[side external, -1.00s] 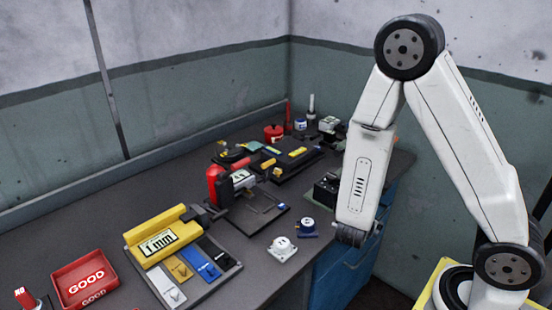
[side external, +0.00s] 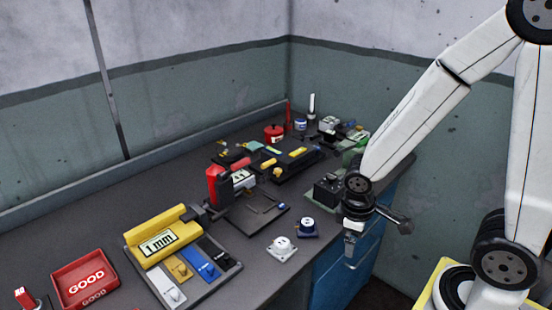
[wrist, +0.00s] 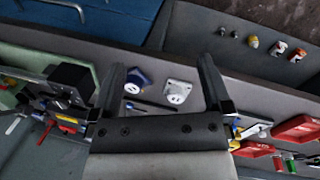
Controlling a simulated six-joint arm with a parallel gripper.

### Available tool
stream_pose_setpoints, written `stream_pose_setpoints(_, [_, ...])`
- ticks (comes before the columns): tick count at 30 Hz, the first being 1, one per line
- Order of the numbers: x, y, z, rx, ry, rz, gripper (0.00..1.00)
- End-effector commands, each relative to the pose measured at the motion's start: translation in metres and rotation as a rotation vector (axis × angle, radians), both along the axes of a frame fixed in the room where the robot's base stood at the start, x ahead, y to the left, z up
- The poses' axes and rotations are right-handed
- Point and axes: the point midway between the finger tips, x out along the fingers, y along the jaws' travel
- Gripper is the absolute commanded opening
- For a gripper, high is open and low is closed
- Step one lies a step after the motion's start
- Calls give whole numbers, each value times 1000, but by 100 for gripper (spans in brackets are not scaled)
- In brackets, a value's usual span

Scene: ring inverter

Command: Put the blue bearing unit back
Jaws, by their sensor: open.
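The blue bearing unit (side external: 307,228) sits on the dark bench near its front edge, just behind a white bearing unit (side external: 282,249). In the wrist view the blue unit (wrist: 137,81) lies beside the white one (wrist: 177,91), both between my two fingers in the picture. My gripper (side external: 349,262) hangs to the right of the blue unit, out past the bench's front edge and apart from both units. In the wrist view my gripper (wrist: 162,65) has its fingers spread wide, with nothing held.
A yellow gauge (side external: 157,243) reading 1 mm stands left, with coloured blocks before it. A red GOOD tray (side external: 86,279) is further left. A dark box (side external: 327,190) stands close behind my gripper. Blue drawers (side external: 335,283) are below the bench.

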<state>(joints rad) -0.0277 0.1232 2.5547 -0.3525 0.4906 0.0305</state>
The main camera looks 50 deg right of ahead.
Motion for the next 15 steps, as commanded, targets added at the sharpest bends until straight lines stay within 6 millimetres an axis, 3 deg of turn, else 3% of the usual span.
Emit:
stream_pose_setpoints(6, [24, 17, 21, 138, -175, -199, 100])
stream_pose_setpoints(15, [35, 22, 32, 199, -254, -292, 100])
